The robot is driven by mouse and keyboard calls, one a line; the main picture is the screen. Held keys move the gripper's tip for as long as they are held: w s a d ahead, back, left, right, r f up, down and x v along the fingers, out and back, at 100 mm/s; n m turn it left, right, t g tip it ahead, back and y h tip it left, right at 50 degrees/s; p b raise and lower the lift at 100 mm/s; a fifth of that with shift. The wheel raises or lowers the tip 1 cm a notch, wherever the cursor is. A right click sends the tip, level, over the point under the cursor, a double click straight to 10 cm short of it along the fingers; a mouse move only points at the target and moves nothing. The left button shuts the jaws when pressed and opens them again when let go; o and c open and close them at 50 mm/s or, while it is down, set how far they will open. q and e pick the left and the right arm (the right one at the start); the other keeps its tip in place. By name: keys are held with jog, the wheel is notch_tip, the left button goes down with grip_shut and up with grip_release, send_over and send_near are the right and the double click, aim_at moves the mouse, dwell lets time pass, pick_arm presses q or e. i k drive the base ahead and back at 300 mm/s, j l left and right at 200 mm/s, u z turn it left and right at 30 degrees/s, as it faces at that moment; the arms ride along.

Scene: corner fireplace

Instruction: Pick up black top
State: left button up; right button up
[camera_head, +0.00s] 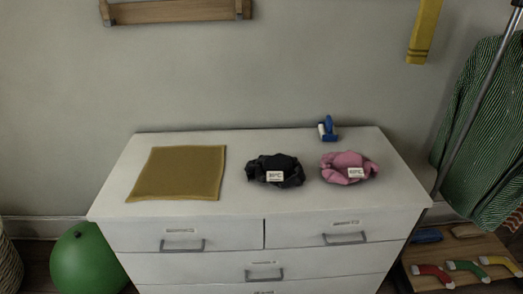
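The black top (259,168) lies crumpled on the white dresser (220,139), near the middle of its top. A white tag reading something like 30°C sits on its front. To its right, a little apart, lies a crumpled pink garment (337,161) with a similar white tag. To its left a flat mustard-yellow cloth (180,173) lies spread out. Neither of my grippers shows in the head view.
A small blue and white object (328,130) stands at the dresser's back edge, behind the garments. A green ball (87,262) is at the lower left. A rack with a green striped garment (484,130) stands at the right. The dresser's front strip is clear.

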aim_at(283, 172)
jog(key=i+j, duration=0.2)
jog(key=i+j+z, duration=0.15)
jog(key=j, duration=0.25)
jog(key=i+j, duration=0.2)
jog(key=i+j+z, duration=0.1)
jog(key=j, duration=0.35)
